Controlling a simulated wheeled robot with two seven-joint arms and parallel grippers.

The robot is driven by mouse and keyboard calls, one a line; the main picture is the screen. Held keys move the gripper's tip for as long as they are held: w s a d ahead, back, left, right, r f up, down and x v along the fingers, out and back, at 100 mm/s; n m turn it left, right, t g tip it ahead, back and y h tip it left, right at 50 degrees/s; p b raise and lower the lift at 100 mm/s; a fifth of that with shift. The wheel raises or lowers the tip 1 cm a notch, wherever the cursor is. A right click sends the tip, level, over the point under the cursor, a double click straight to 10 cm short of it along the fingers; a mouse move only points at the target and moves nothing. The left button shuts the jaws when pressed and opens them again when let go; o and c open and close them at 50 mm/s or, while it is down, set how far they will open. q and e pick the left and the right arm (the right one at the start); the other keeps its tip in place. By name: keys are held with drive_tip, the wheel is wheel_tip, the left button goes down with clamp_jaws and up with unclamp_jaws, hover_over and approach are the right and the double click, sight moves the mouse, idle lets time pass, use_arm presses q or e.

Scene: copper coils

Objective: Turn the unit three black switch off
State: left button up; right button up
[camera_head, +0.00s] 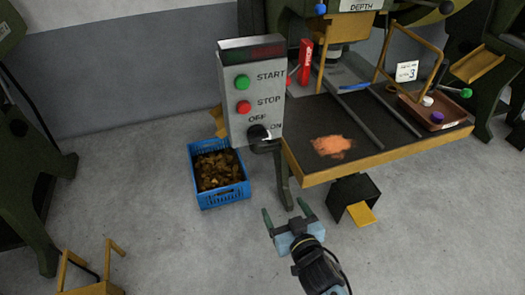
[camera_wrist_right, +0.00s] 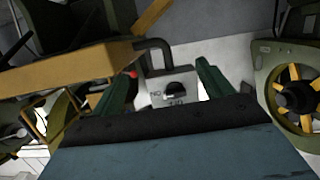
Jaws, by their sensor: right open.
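The black switch (camera_head: 258,132) is a rotary knob low on a grey control box (camera_head: 236,100), beside the OFF and ON labels. A green START button (camera_head: 242,82) and a red STOP button (camera_head: 243,107) sit above it. My right gripper (camera_head: 286,211) is open and empty, below and in front of the box, apart from the switch. In the right wrist view the switch (camera_wrist_right: 175,90) shows between the two open fingers, some way beyond them. Its exact angle is hard to read. My left gripper is not in view.
A machine table (camera_head: 380,152) with a yellow edge and orange powder stands right of the box. A card reading 3 (camera_head: 406,71) and a brown tray (camera_head: 437,112) are on it. A blue crate (camera_head: 222,195) stands on the floor, lower left of the box. Open floor lies in front.

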sight(260, 140)
wheel_tip(260, 140, up, 10)
drive_tip(key=w+a+t+y, duration=0.1)
drive_tip(key=w+a+t, duration=0.1)
drive_tip(key=t, duration=0.1)
drive_tip(key=b+x, duration=0.3)
drive_tip(key=x, duration=0.8)
drive_tip(key=shift+w+f, duration=0.1)
drive_tip(key=shift+w, duration=0.15)
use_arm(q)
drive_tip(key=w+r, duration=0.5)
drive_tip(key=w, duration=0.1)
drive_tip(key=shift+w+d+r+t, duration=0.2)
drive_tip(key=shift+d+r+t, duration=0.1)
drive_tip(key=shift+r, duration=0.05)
use_arm(e)
drive_tip(key=shift+w+a, duration=0.2)
drive_tip(key=shift+w, duration=0.3)
drive_tip(key=c, duration=1)
